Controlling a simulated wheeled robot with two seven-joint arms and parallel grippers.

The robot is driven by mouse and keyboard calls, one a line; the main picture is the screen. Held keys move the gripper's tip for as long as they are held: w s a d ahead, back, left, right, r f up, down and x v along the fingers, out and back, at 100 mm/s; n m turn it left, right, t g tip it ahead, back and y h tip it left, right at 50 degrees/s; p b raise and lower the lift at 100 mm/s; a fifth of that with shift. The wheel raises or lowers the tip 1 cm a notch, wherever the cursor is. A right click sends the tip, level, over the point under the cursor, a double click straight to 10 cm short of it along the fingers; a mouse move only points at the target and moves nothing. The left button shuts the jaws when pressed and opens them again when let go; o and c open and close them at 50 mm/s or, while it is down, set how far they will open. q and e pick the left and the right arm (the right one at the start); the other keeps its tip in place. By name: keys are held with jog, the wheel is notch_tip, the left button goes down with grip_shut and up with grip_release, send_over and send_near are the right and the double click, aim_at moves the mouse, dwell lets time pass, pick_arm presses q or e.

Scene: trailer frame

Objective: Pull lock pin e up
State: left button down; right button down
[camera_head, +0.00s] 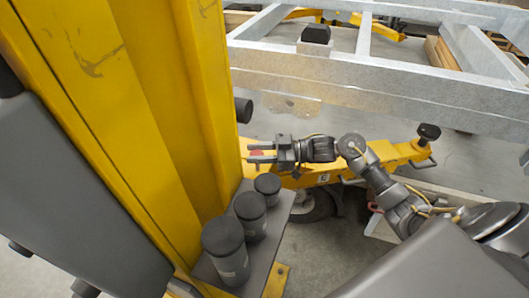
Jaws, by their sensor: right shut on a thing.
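My right gripper (261,153) reaches in from the right, its two fingers pointing left near the yellow post. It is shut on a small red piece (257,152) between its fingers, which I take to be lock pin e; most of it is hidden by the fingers. A yellow arm (395,157) with a small plate marked E (323,178) lies just below the gripper. My left gripper is not in view.
A tall yellow post (150,110) fills the left side. Several dark cylinders (225,250) stand on a grey plate beside it. A galvanised trailer frame (380,85) crosses the back. A wheel (308,205) sits below the yellow arm.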

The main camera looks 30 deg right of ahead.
jog(key=shift+r, duration=0.1)
jog(key=c, duration=0.9)
grip_release()
jog(key=shift+d, duration=0.1)
jog(key=shift+c, duration=0.2)
jog(key=shift+d, duration=0.2)
jog(key=b+v, duration=0.3)
jog(key=v, duration=0.8)
jog(key=shift+a+r, duration=0.1)
